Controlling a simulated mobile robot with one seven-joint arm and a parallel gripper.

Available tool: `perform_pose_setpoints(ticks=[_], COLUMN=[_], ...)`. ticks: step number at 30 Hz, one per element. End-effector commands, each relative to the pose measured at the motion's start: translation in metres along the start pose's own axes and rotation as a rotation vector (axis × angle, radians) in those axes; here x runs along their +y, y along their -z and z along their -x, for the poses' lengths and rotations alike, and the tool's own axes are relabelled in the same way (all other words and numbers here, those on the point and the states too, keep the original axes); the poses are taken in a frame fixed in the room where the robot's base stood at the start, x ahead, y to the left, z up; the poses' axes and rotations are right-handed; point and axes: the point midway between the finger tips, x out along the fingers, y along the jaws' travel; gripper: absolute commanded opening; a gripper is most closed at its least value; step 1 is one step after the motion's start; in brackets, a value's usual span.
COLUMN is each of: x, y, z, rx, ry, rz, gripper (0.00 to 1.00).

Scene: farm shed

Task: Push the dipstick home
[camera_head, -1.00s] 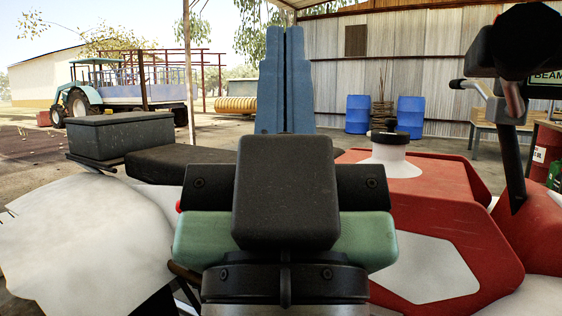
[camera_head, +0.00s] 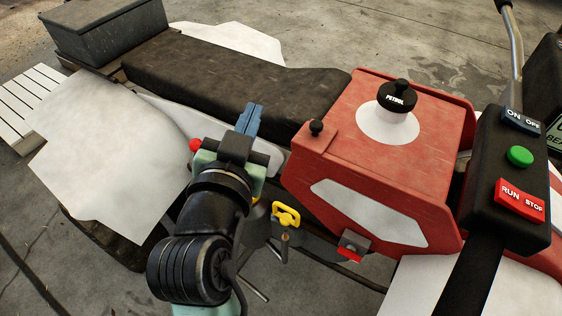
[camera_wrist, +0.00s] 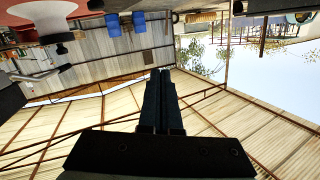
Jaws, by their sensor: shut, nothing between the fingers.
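The dipstick's yellow loop handle (camera_head: 286,215) shows in the head view, low beside the red tank of a quad-like machine. A short stem shows below the handle; how far it sits in its tube I cannot tell. My gripper (camera_head: 249,119) has blue fingers pressed together and empty. It lies up and left of the handle, near the black seat, and does not touch the handle. In the wrist view my gripper (camera_wrist: 160,75) points toward the shed roof and wall, and the dipstick is not visible there.
The red tank (camera_head: 390,135) with a black petrol cap (camera_head: 397,97) stands right of the handle. A switch box (camera_head: 508,165) is at the far right. The black seat (camera_head: 235,82) and a white fender (camera_head: 110,140) lie left. A red knob (camera_head: 195,145) is beside my wrist.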

Motion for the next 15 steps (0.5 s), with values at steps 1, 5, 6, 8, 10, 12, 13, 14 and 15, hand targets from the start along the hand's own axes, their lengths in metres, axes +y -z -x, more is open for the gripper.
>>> perform_pose_setpoints(ticks=[1, 5, 6, 8, 10, 12, 13, 14, 15], x=[-0.003, 0.003, 0.005, 0.01, 0.015, 0.021, 0.024, 0.026, 0.029], y=[0.001, -0.027, -0.035, -0.044, -0.054, -0.062, -0.065, -0.067, -0.07], z=[0.008, 0.029, 0.037, 0.052, 0.07, 0.087, 0.095, 0.101, 0.109], rx=[-0.062, -0.189, -0.223, -0.271, -0.317, -0.352, -0.365, -0.374, -0.385], ry=[-0.03, -0.124, -0.153, -0.199, -0.251, -0.298, -0.315, -0.332, -0.351], rz=[0.002, 0.002, 0.005, 0.01, 0.019, 0.029, 0.033, 0.038, 0.042], gripper=[0.0, 0.0, 0.0, 0.0, 0.0, 0.0, 0.0, 0.0, 0.0])
